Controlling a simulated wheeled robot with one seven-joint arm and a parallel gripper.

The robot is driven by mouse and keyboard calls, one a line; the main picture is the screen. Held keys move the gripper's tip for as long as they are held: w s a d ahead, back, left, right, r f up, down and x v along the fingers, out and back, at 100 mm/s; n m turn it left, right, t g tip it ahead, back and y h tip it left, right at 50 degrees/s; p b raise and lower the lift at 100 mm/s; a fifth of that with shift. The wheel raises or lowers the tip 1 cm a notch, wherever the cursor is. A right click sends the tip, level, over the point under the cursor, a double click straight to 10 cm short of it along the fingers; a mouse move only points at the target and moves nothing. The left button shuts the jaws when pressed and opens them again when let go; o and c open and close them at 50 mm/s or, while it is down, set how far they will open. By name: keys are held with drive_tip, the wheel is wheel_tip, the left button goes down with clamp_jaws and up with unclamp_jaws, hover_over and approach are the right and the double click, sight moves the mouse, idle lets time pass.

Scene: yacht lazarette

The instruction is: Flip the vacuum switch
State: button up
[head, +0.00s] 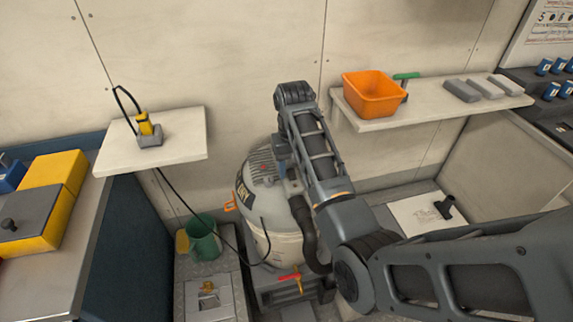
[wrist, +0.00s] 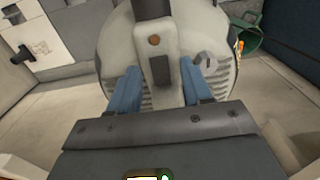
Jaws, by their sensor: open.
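The vacuum (head: 273,215) is a rounded pale grey and cream canister standing below the wall, partly hidden by my arm. In the wrist view its lid (wrist: 118,42) fills the top middle, with vent slots on both sides. A raised pale panel on it carries a round orange-brown button (wrist: 154,40) and a dark rectangular piece (wrist: 160,69) that looks like the switch; its on or off position cannot be told. My gripper (wrist: 158,68) is open, its blue fingers on either side of that panel. Contact cannot be told. In the head view my gripper (head: 281,148) is small at the lid.
A shelf (head: 430,108) with an orange bin (head: 374,93) is at right. A small left shelf (head: 185,149) holds a yellow device (head: 145,125) with a hanging cable. A green bucket (head: 204,240) stands left of the vacuum, and a red-handled valve (head: 290,277) is in front.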

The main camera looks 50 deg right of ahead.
drive_tip(key=shift+f, duration=0.2)
clamp_jaws()
idle(0.4)
